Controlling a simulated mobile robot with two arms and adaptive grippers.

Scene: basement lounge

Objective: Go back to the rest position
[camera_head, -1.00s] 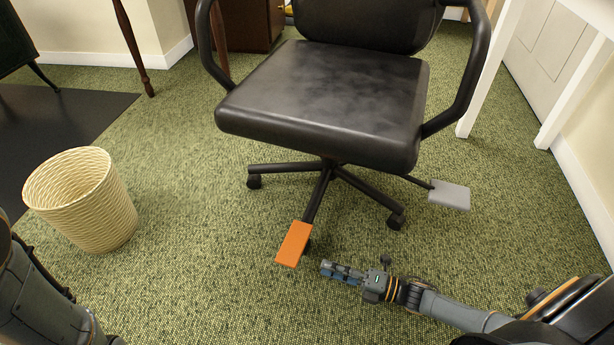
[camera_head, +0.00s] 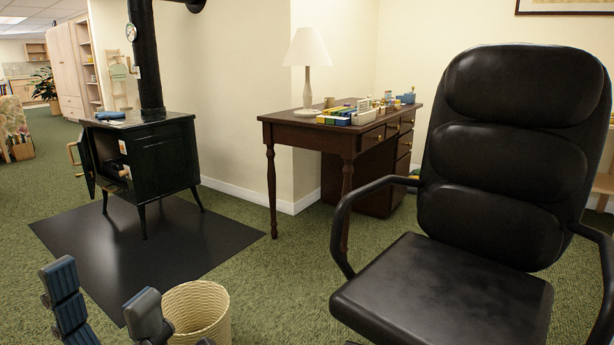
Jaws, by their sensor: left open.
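My left gripper (camera_head: 103,283) shows at the bottom left of the head view. Its two grey-blue fingers point up and stand well apart, with nothing between them. It appears in front of the black floor plate, left of the woven wastebasket (camera_head: 203,312). The basket's lower part is cut off by the picture's edge. My right gripper is out of view.
A black office chair (camera_head: 450,295) fills the right side. A black stove (camera_head: 160,160) stands on a dark floor plate (camera_head: 205,245) at the left. A brown desk (camera_head: 310,132) with a lamp (camera_head: 307,55) stands behind. Green carpet (camera_head: 285,275) lies free between basket and chair.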

